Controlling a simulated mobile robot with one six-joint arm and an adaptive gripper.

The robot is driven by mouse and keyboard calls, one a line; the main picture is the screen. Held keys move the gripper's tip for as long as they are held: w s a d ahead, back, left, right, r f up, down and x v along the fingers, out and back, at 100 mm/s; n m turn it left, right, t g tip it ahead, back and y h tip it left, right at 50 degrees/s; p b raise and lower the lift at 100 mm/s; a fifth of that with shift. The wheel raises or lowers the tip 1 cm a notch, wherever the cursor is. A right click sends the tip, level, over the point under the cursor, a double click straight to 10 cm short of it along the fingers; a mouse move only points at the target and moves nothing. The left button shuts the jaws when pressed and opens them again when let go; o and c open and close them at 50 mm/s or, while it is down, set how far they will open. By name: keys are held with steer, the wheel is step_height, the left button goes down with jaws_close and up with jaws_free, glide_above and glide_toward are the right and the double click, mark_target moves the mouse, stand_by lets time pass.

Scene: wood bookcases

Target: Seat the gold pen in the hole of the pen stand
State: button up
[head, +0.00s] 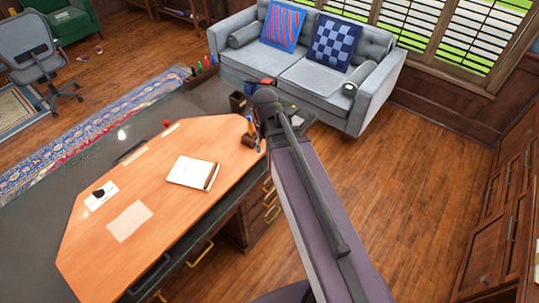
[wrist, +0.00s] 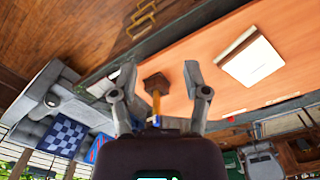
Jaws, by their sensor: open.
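The pen stand (wrist: 157,82) is a small dark brown block on the orange desk top, and it also shows in the head view (head: 249,141). The gold pen (wrist: 156,104) rises from the stand toward my palm in the wrist view; its lower end meets the block. How deep it sits in the hole cannot be seen. My gripper (wrist: 159,70) is open, with one finger on each side of the pen and a clear gap to both. In the head view my arm hides most of the gripper.
A white notebook (head: 190,172) with a brown pen lies on the desk (head: 160,235). A dark wooden cup (head: 237,103) and a rack of coloured items (head: 203,71) stand on the desk's dark border. A grey sofa (head: 290,85) is beyond; the floor to the right is clear.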

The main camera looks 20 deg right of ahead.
steer(key=shift+m, duration=0.6)
steer(key=s, duration=0.4)
steer(key=shift+s, duration=0.25)
steer(key=shift+f, duration=0.15)
step_height(320, 180, down, 8)
steer(key=b, duration=0.8)
